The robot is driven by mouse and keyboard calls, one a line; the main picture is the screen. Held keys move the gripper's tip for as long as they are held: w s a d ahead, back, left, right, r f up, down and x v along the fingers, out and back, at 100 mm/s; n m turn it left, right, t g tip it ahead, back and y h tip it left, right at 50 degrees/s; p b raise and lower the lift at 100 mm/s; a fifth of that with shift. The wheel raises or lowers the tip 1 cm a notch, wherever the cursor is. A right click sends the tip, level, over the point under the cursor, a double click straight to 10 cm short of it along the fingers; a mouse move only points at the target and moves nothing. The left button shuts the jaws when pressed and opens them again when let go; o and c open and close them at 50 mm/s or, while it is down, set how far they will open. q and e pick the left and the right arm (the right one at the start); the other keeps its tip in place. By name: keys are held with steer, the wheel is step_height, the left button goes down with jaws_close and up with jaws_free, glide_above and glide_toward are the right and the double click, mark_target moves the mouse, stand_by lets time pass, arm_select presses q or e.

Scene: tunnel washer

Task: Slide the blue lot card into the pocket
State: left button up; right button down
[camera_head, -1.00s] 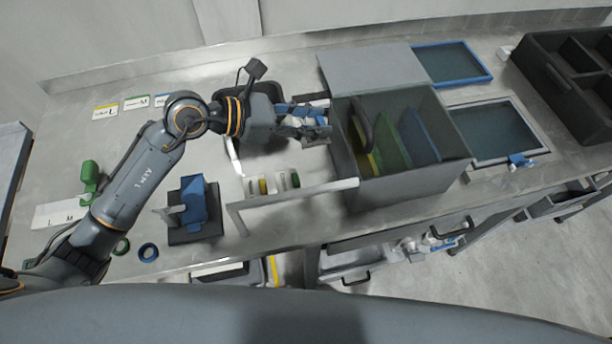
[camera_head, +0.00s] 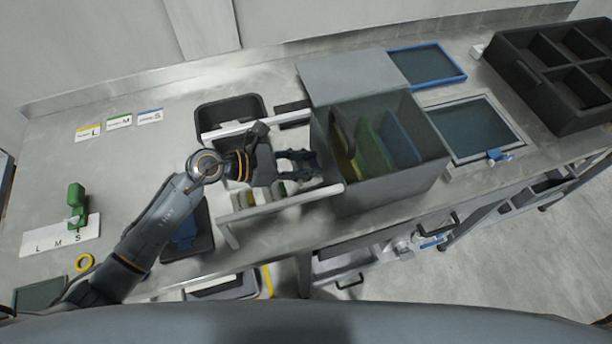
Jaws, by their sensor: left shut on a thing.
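A card with a blue band marked S (camera_head: 150,116) lies flat at the back left of the bench, beside the green M card (camera_head: 119,122) and the yellow L card (camera_head: 88,132). My left gripper (camera_head: 312,164) is shut at the left side of the grey box (camera_head: 400,183). What it grips is too dark and small to make out. A pocket cannot be clearly told apart. Small upright pieces (camera_head: 250,198) stand between two white rails, partly hidden by the gripper. My right gripper is not in view.
Yellow, green and blue panels (camera_head: 402,140) stand inside the grey box. A black tray (camera_head: 232,108) lies behind the rear rail (camera_head: 240,130); the front rail (camera_head: 285,205) runs below my gripper. Framed trays (camera_head: 427,65) and a black crate (camera_head: 560,70) lie right. The back-left bench is mostly clear.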

mark_target(307, 180)
arm_select(q)
step_height(307, 180, down, 7)
steer(key=shift+r, duration=0.2)
stand_by(0.3)
steer(key=shift+f, duration=0.2)
steer(key=o, duration=0.8)
steer(key=shift+o, duration=0.2)
